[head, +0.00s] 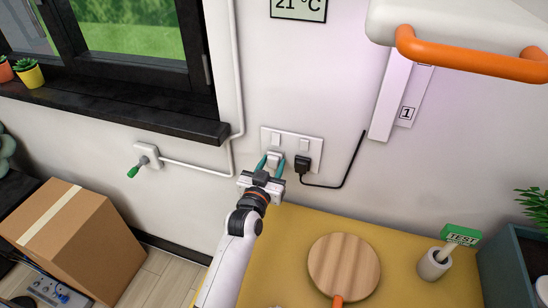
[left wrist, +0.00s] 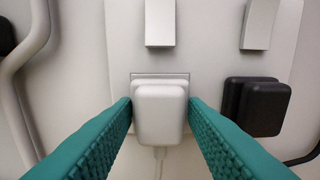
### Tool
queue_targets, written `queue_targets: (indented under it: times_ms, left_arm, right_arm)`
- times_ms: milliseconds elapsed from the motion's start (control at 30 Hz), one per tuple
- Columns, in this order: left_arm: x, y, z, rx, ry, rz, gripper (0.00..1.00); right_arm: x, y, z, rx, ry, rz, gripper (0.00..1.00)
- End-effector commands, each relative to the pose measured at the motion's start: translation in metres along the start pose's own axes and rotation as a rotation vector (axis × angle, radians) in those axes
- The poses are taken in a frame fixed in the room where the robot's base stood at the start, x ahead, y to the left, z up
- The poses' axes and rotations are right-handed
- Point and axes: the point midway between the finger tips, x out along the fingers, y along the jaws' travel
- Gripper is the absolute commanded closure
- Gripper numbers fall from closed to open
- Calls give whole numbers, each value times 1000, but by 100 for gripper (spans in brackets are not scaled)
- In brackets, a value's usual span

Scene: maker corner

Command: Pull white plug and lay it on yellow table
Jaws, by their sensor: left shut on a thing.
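The white plug (left wrist: 160,112) sits at the left socket of the white double wall socket plate (head: 308,139). It also shows in the head view (head: 274,157), partly hidden by my gripper. My left gripper (head: 269,164) reaches the wall and is shut on the white plug, with its teal fingers (left wrist: 160,120) on both sides of it. A white cord hangs down from the plug in the left wrist view. The yellow table (head: 281,263) stands below the socket, against the wall. My right gripper is not in view.
A black plug (head: 302,165) with a black cord sits in the right socket, close beside my fingers. The table's left part is bare.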

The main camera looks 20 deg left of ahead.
Motion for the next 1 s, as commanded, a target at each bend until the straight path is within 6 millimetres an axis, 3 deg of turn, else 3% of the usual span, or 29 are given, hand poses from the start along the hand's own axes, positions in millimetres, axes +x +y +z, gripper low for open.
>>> queue_targets:
  times_ms: [1000]
  left_arm:
    - [-41, 0, 1, 1, 0, 0, 97]
  right_arm:
    - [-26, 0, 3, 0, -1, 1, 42]
